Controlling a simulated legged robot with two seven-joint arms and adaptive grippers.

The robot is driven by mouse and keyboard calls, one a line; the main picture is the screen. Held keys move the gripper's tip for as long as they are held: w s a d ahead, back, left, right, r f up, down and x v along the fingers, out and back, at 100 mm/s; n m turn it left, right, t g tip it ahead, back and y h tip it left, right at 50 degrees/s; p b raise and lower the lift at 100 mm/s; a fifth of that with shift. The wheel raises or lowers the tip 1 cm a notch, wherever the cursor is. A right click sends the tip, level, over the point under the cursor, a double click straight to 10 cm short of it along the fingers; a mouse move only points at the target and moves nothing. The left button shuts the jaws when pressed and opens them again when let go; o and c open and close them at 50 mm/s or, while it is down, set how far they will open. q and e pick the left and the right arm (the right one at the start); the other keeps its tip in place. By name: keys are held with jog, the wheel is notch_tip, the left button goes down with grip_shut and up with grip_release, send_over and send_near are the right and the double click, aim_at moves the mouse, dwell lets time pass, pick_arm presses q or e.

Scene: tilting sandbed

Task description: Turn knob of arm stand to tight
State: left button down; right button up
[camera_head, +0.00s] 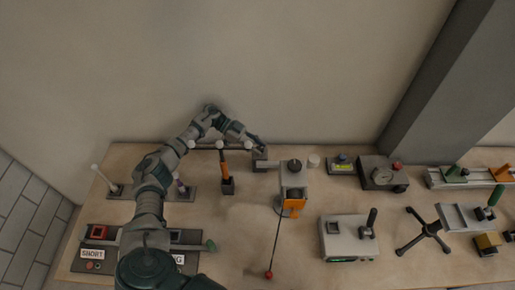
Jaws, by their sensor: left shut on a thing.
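What looks like the arm stand (292,181) is a grey upright unit at the table's middle back, with a dark round knob (294,165) on top. An orange part (293,204) and a thin dark rod with a red ball end are at its front. A short bar runs left from it to a grey block (260,158). My left gripper (260,147) reaches down from above and is shut at this block, left of and apart from the dark knob. The fingertips are small and partly hidden. My right gripper is not in view.
Left of the gripper stands a rack with white balls and an orange-handled tool (224,170). A gauge box (382,175), a grey box with a lever (348,239) and a black tripod (425,230) are to the right. A pillar (445,90) rises behind.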

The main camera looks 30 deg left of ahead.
pick_arm(q)
jog(key=shift+w+a+r, duration=0.1)
jog(key=shift+w+r, duration=0.05)
jog(key=shift+r, duration=0.05)
jog(key=c, duration=1)
grip_release()
jog(key=shift+o, duration=1.2)
jog(key=shift+f, duration=0.15)
notch_tip(320, 180, up, 10)
